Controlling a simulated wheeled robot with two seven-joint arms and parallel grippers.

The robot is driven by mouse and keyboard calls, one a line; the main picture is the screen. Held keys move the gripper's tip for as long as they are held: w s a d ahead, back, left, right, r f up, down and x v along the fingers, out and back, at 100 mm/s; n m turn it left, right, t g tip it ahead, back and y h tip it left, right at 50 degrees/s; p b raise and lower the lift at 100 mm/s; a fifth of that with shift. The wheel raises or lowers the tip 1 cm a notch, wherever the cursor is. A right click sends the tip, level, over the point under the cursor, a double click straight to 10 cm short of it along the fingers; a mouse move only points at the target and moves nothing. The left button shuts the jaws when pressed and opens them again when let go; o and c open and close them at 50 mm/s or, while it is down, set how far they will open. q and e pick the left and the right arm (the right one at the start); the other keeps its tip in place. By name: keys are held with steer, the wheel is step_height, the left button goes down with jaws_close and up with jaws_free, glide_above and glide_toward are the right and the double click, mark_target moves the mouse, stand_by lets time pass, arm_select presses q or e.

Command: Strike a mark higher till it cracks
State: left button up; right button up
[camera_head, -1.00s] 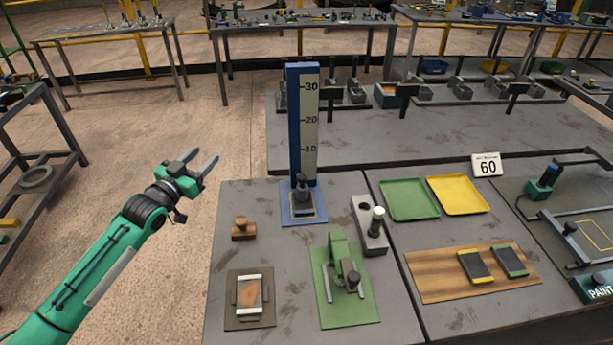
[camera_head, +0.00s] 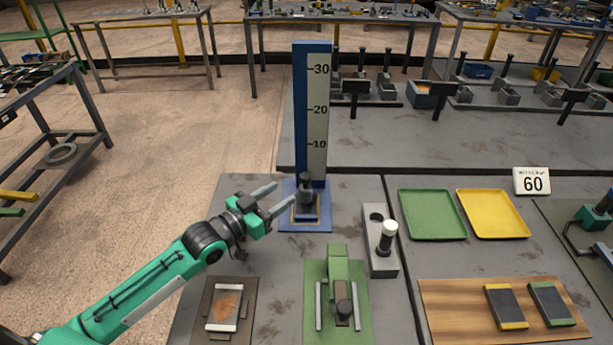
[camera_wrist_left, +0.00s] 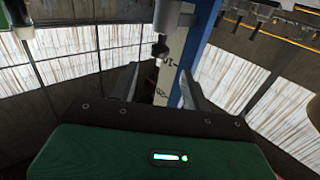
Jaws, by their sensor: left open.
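A tall blue tower (camera_head: 300,110) with a pale scale marked 10, 20 and 30 stands on a blue base (camera_head: 289,222) at the table's back edge. A dark weight with a knobbed top (camera_head: 306,190) sits low at the tower's foot. My left gripper (camera_head: 284,195) is open and empty, its fingers pointing toward the weight, just left of it. In the left wrist view the open fingers (camera_wrist_left: 158,72) frame a dark knob (camera_wrist_left: 160,50), with a blue upright (camera_wrist_left: 200,30) behind. Whether a sample lies under the weight is hidden. My right gripper is out of view.
In front are a brown plate with an orange-brown piece (camera_head: 226,306), a green fixture (camera_head: 337,280) and a grey block with a white-topped post (camera_head: 388,238).

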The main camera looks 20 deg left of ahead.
mark_target(301, 180)
arm_select(q)
steer(key=p+x, duration=0.1)
steer(key=x, duration=0.8)
steer(key=shift+w+d, duration=0.15)
steer(key=shift+w, duration=0.15)
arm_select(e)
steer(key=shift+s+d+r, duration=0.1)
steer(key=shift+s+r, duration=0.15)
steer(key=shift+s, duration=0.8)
arm_select(q)
jaws_close()
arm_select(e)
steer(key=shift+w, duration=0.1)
